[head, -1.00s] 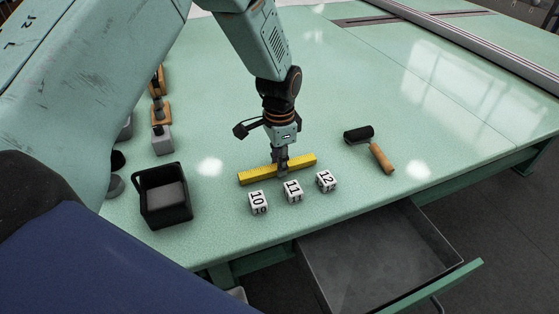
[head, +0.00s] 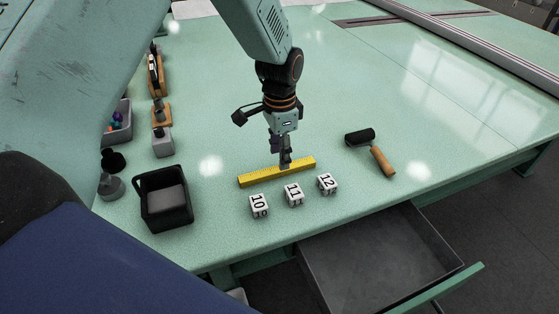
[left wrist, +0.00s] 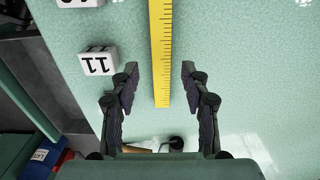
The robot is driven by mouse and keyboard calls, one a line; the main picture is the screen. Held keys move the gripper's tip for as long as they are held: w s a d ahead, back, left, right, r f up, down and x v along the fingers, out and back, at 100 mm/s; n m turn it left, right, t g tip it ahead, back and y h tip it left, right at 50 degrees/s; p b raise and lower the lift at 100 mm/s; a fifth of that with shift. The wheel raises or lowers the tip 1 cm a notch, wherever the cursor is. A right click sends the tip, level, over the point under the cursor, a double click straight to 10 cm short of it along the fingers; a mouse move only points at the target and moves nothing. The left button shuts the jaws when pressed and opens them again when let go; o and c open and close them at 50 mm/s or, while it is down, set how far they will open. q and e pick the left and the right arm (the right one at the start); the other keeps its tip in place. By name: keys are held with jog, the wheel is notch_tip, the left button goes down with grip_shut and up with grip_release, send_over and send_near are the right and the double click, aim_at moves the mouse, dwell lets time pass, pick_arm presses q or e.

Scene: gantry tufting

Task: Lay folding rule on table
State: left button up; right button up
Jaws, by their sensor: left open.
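The yellow folding rule (head: 252,177) lies flat on the green table (head: 330,100), behind the numbered cubes. In the left wrist view the rule (left wrist: 161,50) runs up from between the fingers, with its near end there. My left gripper (head: 285,163) is above the rule, right of its middle in the head view. In the left wrist view its fingers (left wrist: 158,88) are apart on both sides of the rule and do not touch it. My right gripper is not in view.
Cubes marked 10 (head: 259,206), 11 (head: 294,195) and 12 (head: 327,184) stand in front of the rule. A black bin (head: 165,199) stands left, a roller (head: 371,150) right. An open drawer (head: 380,262) juts out below the front edge.

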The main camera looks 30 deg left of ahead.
pick_arm(q)
notch_tip(320, 180, up, 8)
jog(key=p, duration=0.1)
